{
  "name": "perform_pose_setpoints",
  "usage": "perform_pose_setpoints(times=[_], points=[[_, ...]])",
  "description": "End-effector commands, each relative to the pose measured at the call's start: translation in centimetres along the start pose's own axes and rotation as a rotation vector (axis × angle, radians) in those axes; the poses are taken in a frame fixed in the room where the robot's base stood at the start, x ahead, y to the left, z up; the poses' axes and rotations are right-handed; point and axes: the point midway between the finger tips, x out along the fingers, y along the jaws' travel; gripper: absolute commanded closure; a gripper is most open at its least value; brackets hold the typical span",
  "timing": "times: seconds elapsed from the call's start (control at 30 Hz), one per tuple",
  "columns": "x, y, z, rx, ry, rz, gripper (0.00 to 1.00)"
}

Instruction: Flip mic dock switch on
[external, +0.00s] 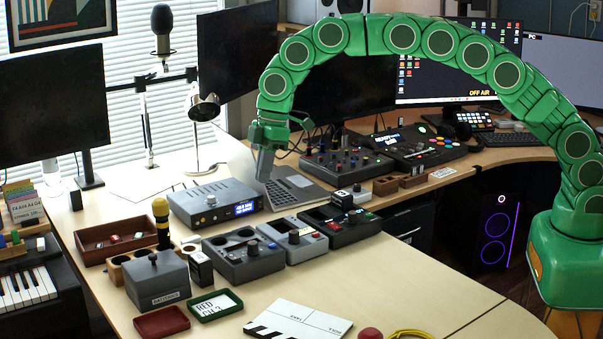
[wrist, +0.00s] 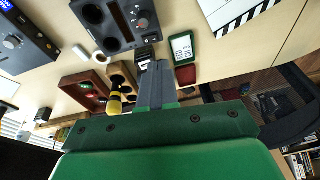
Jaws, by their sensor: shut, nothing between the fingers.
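A grey dock with two round wells (external: 243,262) sits mid-desk and looks like the mic dock; its label is unreadable. It also shows in the wrist view (wrist: 119,38), with a knob and a small red part on its right side. I cannot tell its switch position. My gripper (external: 265,178) is shut and empty, pointing down above the desk, in front of the laptop as seen externally. In the wrist view its closed grey fingers (wrist: 156,66) point toward the area beside the dock, apart from it as far as I can tell.
Two similar control boxes (external: 298,243) (external: 340,228) stand right of the dock. A grey lidded box (external: 156,284), a yellow-topped microphone (external: 161,212), a blue-display unit (external: 213,203) and red and green trays (external: 162,322) (external: 214,306) crowd nearby. The desk's front right is clearer.

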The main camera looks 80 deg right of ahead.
Motion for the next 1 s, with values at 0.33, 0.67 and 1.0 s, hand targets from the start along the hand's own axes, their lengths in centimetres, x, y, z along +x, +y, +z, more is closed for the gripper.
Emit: perform_pose_setpoints(times=[0.33,0.67,1.0], points=[[4.1,1.7,-2.6,-0.068,0.031,-0.005,1.0],[4.8,2.0,-3.4,-0.088,0.043,-0.004,1.0],[5.0,2.0,-3.3,-0.087,0.043,-0.005,1.0]])
